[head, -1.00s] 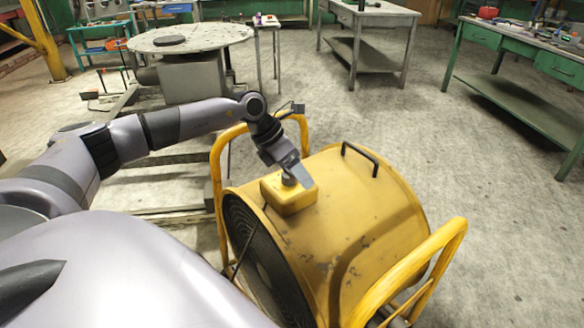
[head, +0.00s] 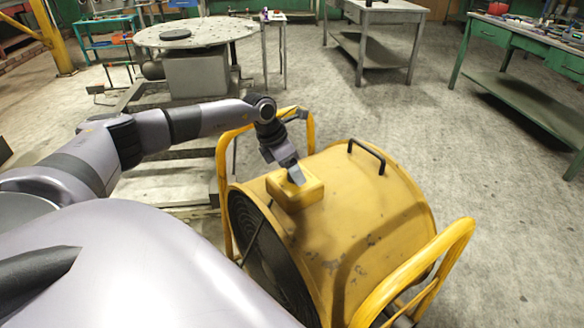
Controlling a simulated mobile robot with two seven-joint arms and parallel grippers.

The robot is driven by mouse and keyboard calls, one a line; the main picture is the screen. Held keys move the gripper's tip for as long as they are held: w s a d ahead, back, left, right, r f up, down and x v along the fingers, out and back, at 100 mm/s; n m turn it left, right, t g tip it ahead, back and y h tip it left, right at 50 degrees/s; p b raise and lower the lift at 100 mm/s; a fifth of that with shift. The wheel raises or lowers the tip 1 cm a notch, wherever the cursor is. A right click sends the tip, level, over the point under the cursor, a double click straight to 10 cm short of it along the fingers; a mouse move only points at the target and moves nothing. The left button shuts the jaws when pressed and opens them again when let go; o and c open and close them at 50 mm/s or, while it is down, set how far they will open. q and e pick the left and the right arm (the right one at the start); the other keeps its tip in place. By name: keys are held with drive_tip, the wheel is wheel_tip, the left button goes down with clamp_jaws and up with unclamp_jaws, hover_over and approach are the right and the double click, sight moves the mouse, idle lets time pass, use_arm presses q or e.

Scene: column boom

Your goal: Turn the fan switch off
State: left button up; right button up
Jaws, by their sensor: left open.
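A large yellow drum fan (head: 365,225) stands on the floor in front of me, with a dark grille on its left face and a yellow tube frame around it. A yellow switch box (head: 305,194) sits on top of the drum. My left gripper (head: 297,176) points down at the top of this box, and its tips appear to be at or just above it. The gripper hides the switch, so I cannot tell its position or whether I touch it. My right gripper is not in the picture.
A black handle (head: 368,153) rises from the drum behind the box. The yellow tube frame (head: 440,262) stands up at the right. A round table (head: 195,33), a grey table (head: 385,12) and a green workbench (head: 525,90) stand farther back. The floor to the right is open.

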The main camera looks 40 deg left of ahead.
use_arm(q)
drive_tip(key=c, duration=1)
drive_tip(key=shift+o, duration=0.2)
